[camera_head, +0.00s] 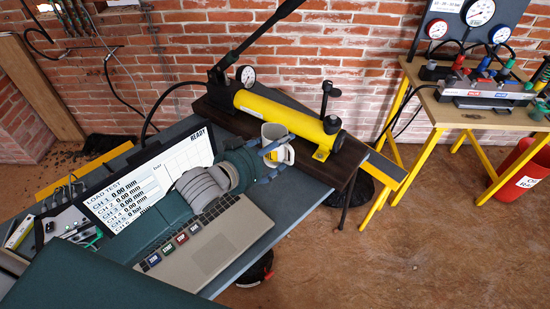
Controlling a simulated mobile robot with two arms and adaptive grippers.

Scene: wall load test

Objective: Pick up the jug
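A pale grey-white jug (272,130) stands by the yellow hand pump, at the far edge of the dark table. A white and yellow part (287,154) shows just below it; I cannot tell whether it belongs to the jug. My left gripper (287,155) reaches in from the left over the laptop. Its two blue-grey fingers are spread apart, one above and one below the white and yellow part. The upper finger covers the lower part of the jug. I cannot see whether the fingers touch anything. My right gripper is not in view.
A laptop (215,246) lies under my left arm, with a load test screen (150,178) behind it. The yellow hand pump (285,118) with its long lever is just beyond the jug. A wooden bench (480,115) and red bin (520,170) stand right. Floor between is mostly clear.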

